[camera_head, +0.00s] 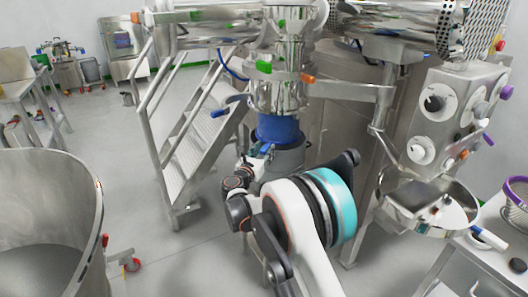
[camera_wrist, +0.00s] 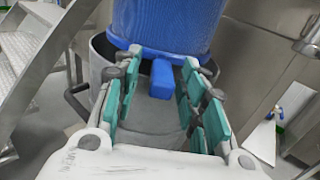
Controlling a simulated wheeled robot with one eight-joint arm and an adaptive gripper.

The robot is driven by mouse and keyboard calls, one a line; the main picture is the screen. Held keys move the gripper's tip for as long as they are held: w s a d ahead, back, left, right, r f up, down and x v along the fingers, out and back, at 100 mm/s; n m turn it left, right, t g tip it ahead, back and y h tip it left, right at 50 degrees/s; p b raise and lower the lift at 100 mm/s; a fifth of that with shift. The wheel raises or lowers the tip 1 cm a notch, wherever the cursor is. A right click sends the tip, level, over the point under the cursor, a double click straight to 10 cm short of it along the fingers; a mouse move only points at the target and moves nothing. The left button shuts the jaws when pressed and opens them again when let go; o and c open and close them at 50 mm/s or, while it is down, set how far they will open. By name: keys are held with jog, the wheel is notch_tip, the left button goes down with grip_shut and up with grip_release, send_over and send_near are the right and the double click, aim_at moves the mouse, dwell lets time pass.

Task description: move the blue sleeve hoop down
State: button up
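The blue sleeve (camera_head: 280,128) hangs below the steel outlet (camera_head: 279,92) in the head view. In the wrist view its lower hoop (camera_wrist: 119,43) sits above a grey round drum (camera_wrist: 92,62), and a blue tab (camera_wrist: 162,80) sticks out from the hoop towards me. My gripper (camera_wrist: 162,62) is open, with its teal-padded fingers on either side of the tab. Gaps show between the pads and the tab. In the head view my gripper is small and close to the front of the sleeve; its fingers are hard to make out there.
Metal steps (camera_head: 190,150) stand left of the sleeve. A large steel bowl (camera_head: 70,190) fills the lower left. A control panel (camera_head: 440,115) with knobs and a steel pan (camera_head: 430,205) are on the right. A side table (camera_head: 490,262) stands lower right. Open floor lies between bowl and steps.

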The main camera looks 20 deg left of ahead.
jog(key=s, duration=1.1)
jog(key=shift+s+a, duration=0.2)
jog(key=shift+a, duration=0.05)
jog(key=shift+d, duration=0.1)
